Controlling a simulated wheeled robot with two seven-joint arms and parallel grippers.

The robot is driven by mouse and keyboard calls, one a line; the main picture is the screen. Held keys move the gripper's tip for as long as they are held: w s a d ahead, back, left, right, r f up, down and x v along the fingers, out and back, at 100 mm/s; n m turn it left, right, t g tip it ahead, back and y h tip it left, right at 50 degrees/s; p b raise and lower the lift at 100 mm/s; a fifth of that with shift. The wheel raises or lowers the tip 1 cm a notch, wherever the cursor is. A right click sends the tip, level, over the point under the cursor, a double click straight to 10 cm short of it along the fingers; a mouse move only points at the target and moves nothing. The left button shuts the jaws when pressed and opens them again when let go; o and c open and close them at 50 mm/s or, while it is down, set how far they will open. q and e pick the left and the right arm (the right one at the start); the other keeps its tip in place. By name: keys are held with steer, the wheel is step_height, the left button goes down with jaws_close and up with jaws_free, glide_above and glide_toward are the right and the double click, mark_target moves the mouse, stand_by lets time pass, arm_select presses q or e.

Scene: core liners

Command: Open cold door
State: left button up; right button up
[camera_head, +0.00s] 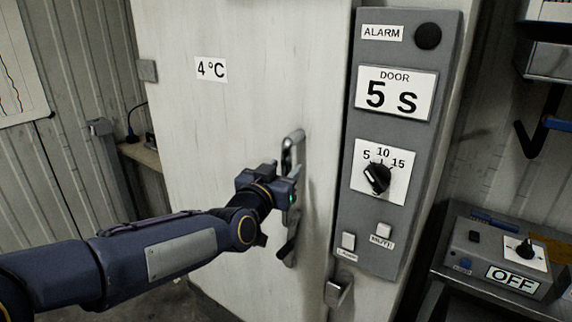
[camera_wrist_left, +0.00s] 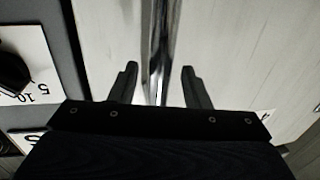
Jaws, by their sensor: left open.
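The cold door (camera_head: 230,120) is a pale panel marked "4 °C" and looks shut. Its metal handle (camera_head: 292,145) is an upright bar near the door's right edge. My left gripper (camera_head: 294,180) is at the handle, reaching in from the left. In the left wrist view, the two fingers of my left gripper (camera_wrist_left: 158,82) are apart, with the shiny handle bar (camera_wrist_left: 160,45) between them. A gap shows on both sides of the bar. The gripper hides the middle of the handle in the head view. My right gripper is not in view.
A grey control panel (camera_head: 345,235) with an alarm, a "DOOR 5 S" sign and a dial stands right of the door. A grey box (camera_head: 475,262) marked "OFF" sits on a bench at the lower right. A metal latch piece (camera_head: 338,290) is below the panel.

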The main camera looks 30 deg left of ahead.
arm_select(q)
steer(key=shift+w+a, duration=0.1)
steer(key=shift+w, duration=1.1)
jaws_close()
